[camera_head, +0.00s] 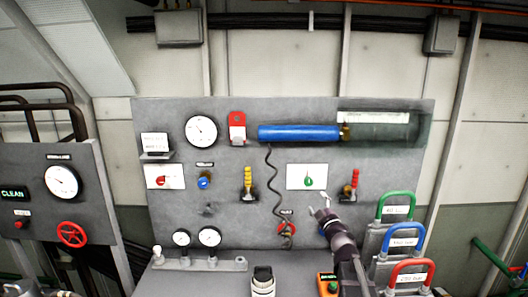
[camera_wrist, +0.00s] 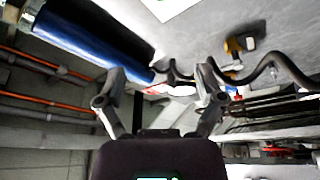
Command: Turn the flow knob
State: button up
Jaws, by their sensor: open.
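Several knobs sit on the grey panel (camera_head: 240,220) in the head view; their labels are too small to read, so I cannot tell which is the flow knob. There is a blue knob (camera_head: 204,182) at left of centre, a red knob (camera_head: 163,181) and a green knob (camera_head: 308,182) on white plates, and a red round knob (camera_head: 286,229) low on the panel, partly covered by the cable. My gripper (camera_head: 318,203) is open and empty, in front of the panel, below the green knob in the picture. Its spread fingers also show in the wrist view (camera_wrist: 160,78).
A blue cylinder (camera_head: 298,132) and a coiled dark cable (camera_head: 273,190) are on the panel; the cable hangs left of my gripper. Green, blue and red handles (camera_head: 408,270) stand at right. Gauges (camera_head: 210,237) stand low at left. A red handwheel (camera_head: 72,234) is on the left panel.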

jog(key=s+d+f+m+g+h, duration=0.4)
jog(key=s+f+m+g+h, duration=0.1)
jog(key=f+m, duration=0.2)
jog(key=s+d+f+m+g+h, duration=0.35)
jog(key=s+f+m+h, duration=0.2)
jog(key=f, duration=0.25)
jog(key=s+a+f+g+y, duration=0.1)
jog(key=s+a+f+g, duration=0.1)
jog(key=s, duration=0.4)
jog(key=s+a+f+m+g+y, duration=0.1)
jog(key=s+a+f+g+y, duration=0.1)
jog(key=s+g, duration=0.3)
jog(key=s+a+f+m+g+y+b, duration=0.1)
jog(key=s+a+f+g+y, duration=0.1)
jog(key=s+a+f+g, duration=0.2)
jog(key=s, duration=0.3)
jog(key=shift+s+a+f, duration=0.15)
jog(key=shift+s+a, duration=0.1)
jog(key=shift+a, duration=0.1)
